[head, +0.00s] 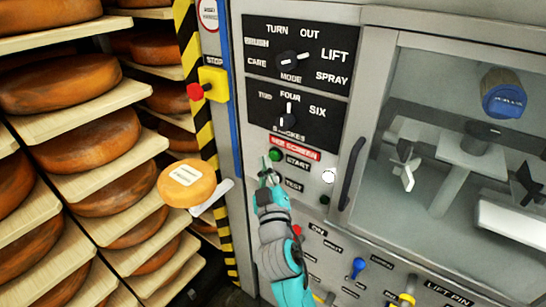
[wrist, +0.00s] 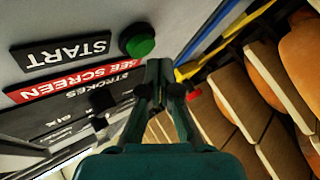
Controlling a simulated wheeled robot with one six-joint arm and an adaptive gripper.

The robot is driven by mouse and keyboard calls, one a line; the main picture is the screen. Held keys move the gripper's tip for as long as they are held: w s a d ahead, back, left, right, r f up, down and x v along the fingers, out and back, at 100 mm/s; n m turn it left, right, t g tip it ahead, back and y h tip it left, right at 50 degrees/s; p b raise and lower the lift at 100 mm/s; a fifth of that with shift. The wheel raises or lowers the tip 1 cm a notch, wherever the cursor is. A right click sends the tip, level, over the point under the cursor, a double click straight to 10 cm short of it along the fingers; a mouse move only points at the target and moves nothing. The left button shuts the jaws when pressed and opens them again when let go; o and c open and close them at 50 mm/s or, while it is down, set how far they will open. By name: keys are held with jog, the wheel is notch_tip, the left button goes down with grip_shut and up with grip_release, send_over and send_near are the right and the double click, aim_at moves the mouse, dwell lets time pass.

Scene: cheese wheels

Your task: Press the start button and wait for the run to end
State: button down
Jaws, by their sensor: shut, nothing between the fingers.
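The green start button (head: 275,155) is on the grey machine panel, left of the START label (head: 298,163). It also shows in the wrist view as a round green button (wrist: 138,41), beside the white-on-black START label (wrist: 66,50). My gripper (head: 267,169) is shut and empty, its tips just below the button in the head view. In the wrist view my gripper (wrist: 159,68) points up close to the button, slightly right of and below it. I cannot tell whether the tips touch the button.
A MODE knob (head: 289,60) and a strokes knob (head: 287,115) sit above. A red stop button (head: 195,91) on a yellow box is at the left. A door handle (head: 351,172) stands right. Shelves of cheese wheels (head: 90,140) fill the left side.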

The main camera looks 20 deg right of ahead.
jog(key=shift+w+d, duration=0.1)
jog(key=shift+d, duration=0.05)
jog(key=shift+w+d, duration=0.15)
jog(key=shift+d, duration=0.05)
dwell(0.3)
jog(key=shift+w+d, duration=0.25)
jog(key=shift+d, duration=0.1)
dwell(0.8)
jog(key=shift+a, duration=0.1)
jog(key=shift+s+a, duration=0.5)
jog(key=shift+a, duration=0.1)
dwell(0.3)
jog(key=s+a, duration=0.1)
jog(key=a, duration=0.1)
jog(key=s+a, duration=0.2)
dwell(0.5)
dwell(0.5)
